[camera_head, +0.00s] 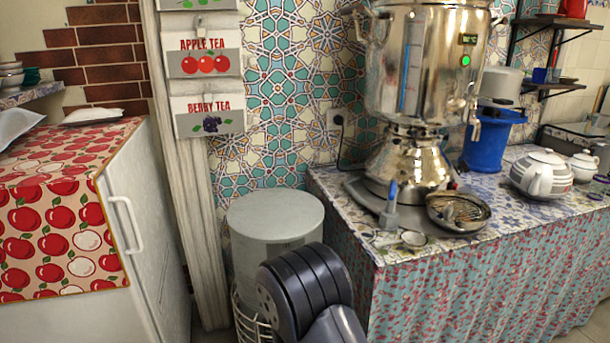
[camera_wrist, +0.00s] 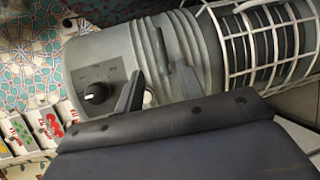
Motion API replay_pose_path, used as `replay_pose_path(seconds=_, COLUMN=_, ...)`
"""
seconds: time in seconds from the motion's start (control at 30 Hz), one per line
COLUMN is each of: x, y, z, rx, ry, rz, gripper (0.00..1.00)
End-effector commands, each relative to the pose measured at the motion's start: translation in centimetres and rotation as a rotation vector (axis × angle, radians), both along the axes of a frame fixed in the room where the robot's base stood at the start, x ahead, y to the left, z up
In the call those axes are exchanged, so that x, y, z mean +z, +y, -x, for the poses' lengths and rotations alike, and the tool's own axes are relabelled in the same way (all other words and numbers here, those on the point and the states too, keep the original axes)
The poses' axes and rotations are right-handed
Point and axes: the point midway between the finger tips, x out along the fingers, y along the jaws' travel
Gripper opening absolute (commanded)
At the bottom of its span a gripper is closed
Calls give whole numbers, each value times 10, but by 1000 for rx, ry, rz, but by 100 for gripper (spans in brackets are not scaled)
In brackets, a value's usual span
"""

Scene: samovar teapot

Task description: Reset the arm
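My gripper (camera_wrist: 158,78) shows in the wrist view as two dark fingers rising from a broad dark plate, with a gap between them. Nothing is held in the gap. The fingers are in front of a grey cylindrical heater (camera_wrist: 100,70) with a knob and a white wire cage, which appears lying sideways in this tilted view. I cannot tell how far the fingers are from it. In the head view, a dark ridged part of my arm (camera_head: 305,290) is at the bottom middle, in front of the heater (camera_head: 275,215). The fingers are not visible there.
A counter (camera_head: 440,290) at the right bears a samovar (camera_head: 425,70), a metal dish (camera_head: 458,212), a blue bucket (camera_head: 487,145) and a white teapot (camera_head: 541,175). A white fridge (camera_head: 150,240) with an apple-print cloth stands at the left. Tea signs (camera_head: 203,55) hang between.

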Motion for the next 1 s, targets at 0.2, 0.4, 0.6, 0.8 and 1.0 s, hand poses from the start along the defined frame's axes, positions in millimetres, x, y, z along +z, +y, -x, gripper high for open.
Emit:
replay_pose_path(seconds=0.2, x=-11, y=-7, z=-45, rx=-4, ry=0, rz=-1, gripper=37)
replay_pose_path(seconds=0.4, x=-18, y=-12, z=-84, rx=-4, ry=0, rz=0, gripper=37)
replay_pose_path(seconds=0.6, x=-23, y=-12, z=-86, rx=-1, ry=48, rz=-163, gripper=37)
replay_pose_path(seconds=0.8, x=-26, y=-11, z=-85, rx=-1, ry=87, rz=-302, gripper=37)
replay_pose_path(seconds=1.0, x=-28, y=-10, z=-85, rx=0, ry=108, rz=-366, gripper=37)
